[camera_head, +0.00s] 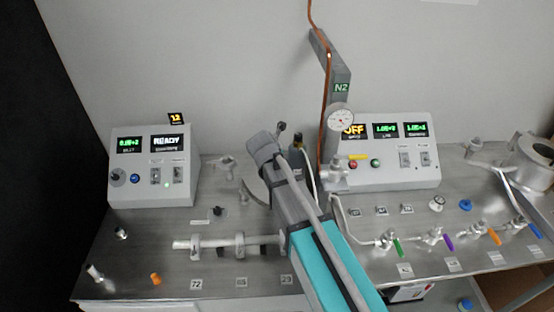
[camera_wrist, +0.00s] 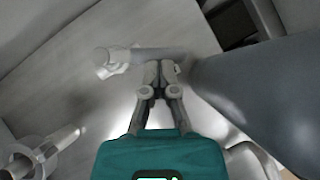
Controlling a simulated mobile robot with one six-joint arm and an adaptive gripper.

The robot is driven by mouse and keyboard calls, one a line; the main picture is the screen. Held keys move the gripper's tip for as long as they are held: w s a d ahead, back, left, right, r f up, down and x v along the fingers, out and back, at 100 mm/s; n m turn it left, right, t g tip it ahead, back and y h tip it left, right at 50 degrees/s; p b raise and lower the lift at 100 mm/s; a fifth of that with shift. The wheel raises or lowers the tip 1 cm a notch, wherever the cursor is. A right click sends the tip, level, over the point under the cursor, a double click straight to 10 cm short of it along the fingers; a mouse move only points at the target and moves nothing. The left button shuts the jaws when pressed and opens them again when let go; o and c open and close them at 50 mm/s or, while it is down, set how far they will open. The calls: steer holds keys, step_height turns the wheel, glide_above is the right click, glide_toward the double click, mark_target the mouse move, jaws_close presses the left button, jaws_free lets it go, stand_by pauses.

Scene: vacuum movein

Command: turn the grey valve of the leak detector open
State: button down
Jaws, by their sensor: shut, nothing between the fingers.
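In the wrist view, a pale metal valve body (camera_wrist: 108,63) lies on the bench with a grey lever (camera_wrist: 158,55) pointing right. My gripper (camera_wrist: 158,70) is shut and empty, its fingertips right by the lever's near side; I cannot tell whether they touch it. In the head view my arm hides the gripper. A metal fitting (camera_head: 222,166) stands left of my arm, right of the leak detector box (camera_head: 152,190), which shows READY; I cannot tell whether this fitting is the same valve.
A horizontal metal tube (camera_head: 215,244) lies in holders at the front. A second control box (camera_head: 408,172) and the N2 post (camera_head: 338,80) stand to the right. Several valves with coloured levers, such as a green one (camera_head: 397,247), line the right bench. An orange part (camera_head: 156,279) lies front left.

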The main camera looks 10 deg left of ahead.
steer(key=shift+w+d, duration=0.35)
steer(key=shift+w, duration=0.25)
steer(key=shift+w+d, duration=0.3)
steer(key=shift+w, duration=0.25)
steer(key=shift+a, duration=0.2)
steer(key=shift+a, duration=0.6)
steer(key=shift+s, duration=0.1)
steer(key=shift+s+d+r, duration=0.15)
steer(key=shift+s+d, duration=0.05)
steer(key=shift+s, duration=0.55)
steer(key=s+d+r+p, duration=0.1)
steer(key=s+r+p, duration=0.7)
steer(key=shift+s, duration=0.25)
